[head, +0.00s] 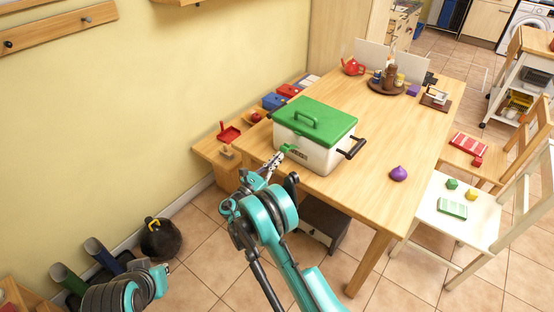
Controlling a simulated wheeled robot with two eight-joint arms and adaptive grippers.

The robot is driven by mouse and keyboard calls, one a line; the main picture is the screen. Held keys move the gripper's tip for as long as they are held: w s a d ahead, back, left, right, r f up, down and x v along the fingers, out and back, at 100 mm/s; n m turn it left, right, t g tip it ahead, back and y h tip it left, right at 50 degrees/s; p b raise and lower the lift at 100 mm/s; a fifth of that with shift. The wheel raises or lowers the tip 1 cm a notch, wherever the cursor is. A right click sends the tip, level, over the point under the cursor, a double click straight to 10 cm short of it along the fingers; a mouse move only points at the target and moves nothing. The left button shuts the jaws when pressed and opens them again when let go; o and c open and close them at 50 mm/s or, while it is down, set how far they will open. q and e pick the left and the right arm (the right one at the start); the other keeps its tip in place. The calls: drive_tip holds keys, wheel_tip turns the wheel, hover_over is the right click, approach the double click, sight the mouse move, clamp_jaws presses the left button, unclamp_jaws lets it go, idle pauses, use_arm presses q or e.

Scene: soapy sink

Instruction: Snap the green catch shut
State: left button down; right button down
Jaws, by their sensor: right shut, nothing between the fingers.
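A white cooler box (318,157) with a green lid (316,117) stands on the wooden table, its lid lying closed on the body. The green catch (289,148) shows at the left end of the box's near side, below the lid rim, and seems to stick out a little. My right gripper (277,159) is shut and empty, its tips just below and left of the catch. I cannot tell whether they touch it. Part of my left arm shows at the bottom left, but its gripper is not visible.
The box has a dark side handle (352,149). A purple onion-shaped thing (398,173) lies to its right on the table (375,195). A white chair (480,230) stands at the right.

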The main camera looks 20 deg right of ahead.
sight(284, 147)
drive_tip(key=shift+r+g+y+p, duration=0.3)
drive_tip(key=shift+r+y+p, duration=0.1)
drive_tip(key=shift+r+y, duration=0.1)
drive_tip(key=shift+d+r+g+y+p, duration=0.1)
drive_tip(key=shift+r+g+y+p, duration=0.6)
drive_tip(key=shift+p, duration=0.4)
drive_tip(key=d+r+g+y+p, duration=0.1)
drive_tip(key=p, duration=0.1)
drive_tip(key=w+r+y+p, duration=0.1)
drive_tip(key=r+y+p, duration=0.1)
drive_tip(key=d+r+g+y+p, duration=0.1)
drive_tip(key=r+p, duration=0.1)
drive_tip(key=p, duration=0.1)
drive_tip(key=shift+w+d+r+g, duration=0.25)
drive_tip(key=shift+w+d+g, duration=0.05)
drive_tip(key=shift+w+d, duration=0.1)
drive_tip(key=shift+w+d+r+g+y+p, duration=0.3)
drive_tip(key=shift+d+g+y+p, duration=0.1)
drive_tip(key=shift+y+p, duration=0.15)
drive_tip(key=shift+w+d+r+g+y+p, duration=0.2)
drive_tip(key=shift+w+d+g+y+p, duration=0.1)
drive_tip(key=shift+g+y+p, duration=0.25)
drive_tip(key=shift+w+d+r, duration=0.1)
drive_tip(key=shift+w+d, duration=0.25)
drive_tip(key=shift+d, duration=0.05)
drive_tip(key=shift+r, duration=0.15)
